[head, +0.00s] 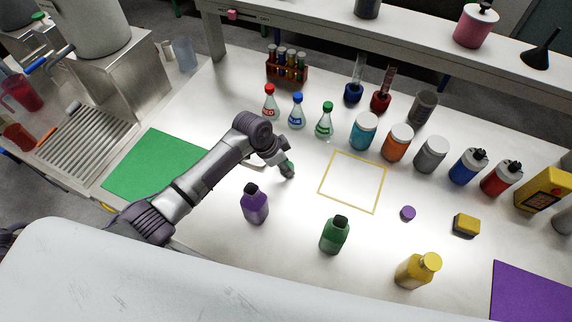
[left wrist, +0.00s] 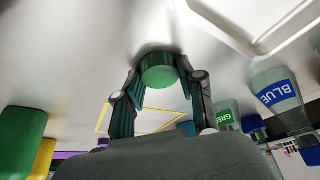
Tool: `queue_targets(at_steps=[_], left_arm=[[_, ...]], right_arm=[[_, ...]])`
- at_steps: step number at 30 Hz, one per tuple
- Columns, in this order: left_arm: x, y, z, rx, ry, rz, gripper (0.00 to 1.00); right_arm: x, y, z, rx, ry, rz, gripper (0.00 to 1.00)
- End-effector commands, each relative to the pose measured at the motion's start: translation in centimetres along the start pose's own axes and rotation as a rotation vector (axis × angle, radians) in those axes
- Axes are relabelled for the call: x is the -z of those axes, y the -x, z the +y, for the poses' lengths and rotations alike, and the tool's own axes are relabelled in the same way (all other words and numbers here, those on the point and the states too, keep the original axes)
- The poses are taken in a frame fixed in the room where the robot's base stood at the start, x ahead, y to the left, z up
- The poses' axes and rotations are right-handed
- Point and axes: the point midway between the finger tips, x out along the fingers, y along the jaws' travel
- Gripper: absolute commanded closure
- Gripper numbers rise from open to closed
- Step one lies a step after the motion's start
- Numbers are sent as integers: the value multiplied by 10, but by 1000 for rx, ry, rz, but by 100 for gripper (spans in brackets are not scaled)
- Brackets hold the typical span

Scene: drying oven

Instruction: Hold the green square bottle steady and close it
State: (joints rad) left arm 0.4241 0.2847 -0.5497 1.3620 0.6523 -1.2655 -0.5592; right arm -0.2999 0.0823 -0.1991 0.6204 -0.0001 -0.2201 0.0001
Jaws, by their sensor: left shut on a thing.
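The green square bottle (head: 334,236) stands upright on the white table, with a dark neck and no green cap on it. My left gripper (head: 287,171) is beyond and to the left of it, apart from it. In the left wrist view my left gripper (left wrist: 160,88) is shut on a round green cap (left wrist: 158,72), held between its fingertips. A green shape at the left edge of that view looks like the bottle (left wrist: 20,140). My right gripper is in neither view.
A purple bottle (head: 255,204) stands left of the green one, a yellow bottle (head: 418,270) right. A purple cap (head: 408,213) and sponge (head: 466,225) lie nearby. Flasks (head: 297,112) and jars (head: 397,143) line the back. The yellow-outlined square (head: 353,182) is empty.

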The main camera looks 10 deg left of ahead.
Motion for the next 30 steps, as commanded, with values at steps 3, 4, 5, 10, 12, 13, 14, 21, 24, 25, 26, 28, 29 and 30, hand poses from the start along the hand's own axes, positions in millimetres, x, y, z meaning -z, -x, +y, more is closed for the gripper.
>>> queue_targets(at_steps=[3, 4, 5, 10, 12, 13, 14, 21, 24, 25, 26, 28, 29, 30], left_arm=[[3, 6, -1, 2, -2, 3, 72], [4, 9, -1, 2, -2, 2, 72], [6, 12, -1, 3, -3, 3, 72], [20, 38, 1, 2, -4, 5, 72], [36, 39, 13, -1, -6, 6, 72], [42, 41, 17, 0, -6, 7, 72], [49, 43, 22, -1, -7, 8, 72], [96, 56, 54, 0, -4, 5, 72], [110, 61, 63, 1, -4, 3, 72], [113, 62, 65, 0, -2, 3, 72], [116, 62, 67, 0, -1, 3, 72], [121, 64, 71, -1, -1, 2, 72], [122, 65, 72, 0, -1, 2, 72], [124, 65, 72, 0, 0, 1, 72]], right_arm=[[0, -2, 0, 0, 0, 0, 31], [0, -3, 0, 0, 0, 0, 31], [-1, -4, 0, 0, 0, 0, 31], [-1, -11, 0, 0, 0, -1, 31], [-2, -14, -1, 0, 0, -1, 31], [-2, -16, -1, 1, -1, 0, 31], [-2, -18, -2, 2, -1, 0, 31], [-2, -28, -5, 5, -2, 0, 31], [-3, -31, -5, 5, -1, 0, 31], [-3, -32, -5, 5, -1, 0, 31], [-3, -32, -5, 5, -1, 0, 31], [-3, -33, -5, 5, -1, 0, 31], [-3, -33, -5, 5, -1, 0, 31], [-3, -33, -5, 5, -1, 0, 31]])
